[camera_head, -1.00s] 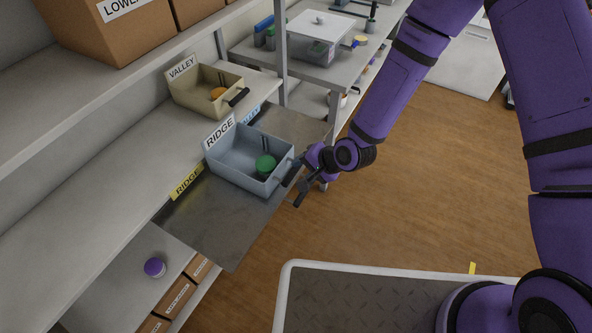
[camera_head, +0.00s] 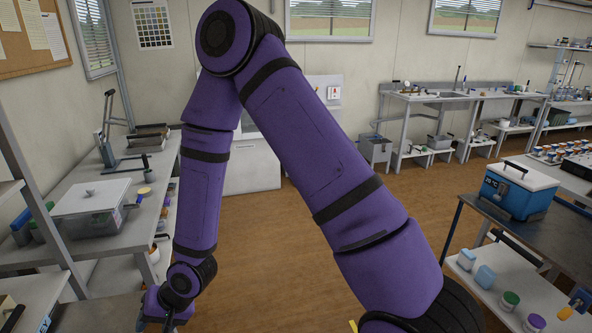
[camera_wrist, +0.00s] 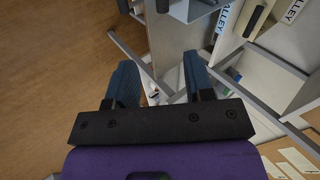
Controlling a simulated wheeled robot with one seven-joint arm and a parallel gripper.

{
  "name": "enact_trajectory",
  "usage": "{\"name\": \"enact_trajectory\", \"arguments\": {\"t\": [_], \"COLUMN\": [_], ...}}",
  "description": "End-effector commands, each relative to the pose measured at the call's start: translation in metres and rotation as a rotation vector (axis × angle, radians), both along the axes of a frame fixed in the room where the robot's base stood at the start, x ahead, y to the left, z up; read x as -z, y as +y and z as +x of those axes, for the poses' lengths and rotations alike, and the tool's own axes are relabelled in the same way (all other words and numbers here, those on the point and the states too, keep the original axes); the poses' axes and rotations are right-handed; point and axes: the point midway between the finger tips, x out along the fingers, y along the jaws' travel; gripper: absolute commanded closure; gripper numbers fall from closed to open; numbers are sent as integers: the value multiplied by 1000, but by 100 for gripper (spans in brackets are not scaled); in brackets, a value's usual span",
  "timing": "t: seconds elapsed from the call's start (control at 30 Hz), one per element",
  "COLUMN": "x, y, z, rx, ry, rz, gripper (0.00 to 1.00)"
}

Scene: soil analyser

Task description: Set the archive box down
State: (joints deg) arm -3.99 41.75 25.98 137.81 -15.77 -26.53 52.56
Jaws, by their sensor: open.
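A clear lidded tub (camera_head: 92,198) stands on the left bench. A blue cooler box (camera_head: 517,191) stands on the dark table at the right. A bin labelled VALLEY (camera_wrist: 290,12) is at the wrist view's upper right. The wooden floor (camera_head: 268,265) between is clear.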

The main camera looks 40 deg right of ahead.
Motion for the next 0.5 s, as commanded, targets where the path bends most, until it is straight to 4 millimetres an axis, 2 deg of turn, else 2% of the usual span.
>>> {"name": "enact_trajectory", "arguments": {"t": [0.03,0.23,0.5], "x": [-17,-72,-151], "y": [-12,-57,-116], "z": [8,24,23], "rx": [-9,-49,-76], "ry": [-33,-116,-184], "rz": [-42,-208,-404], "gripper": [52,52,52]}}
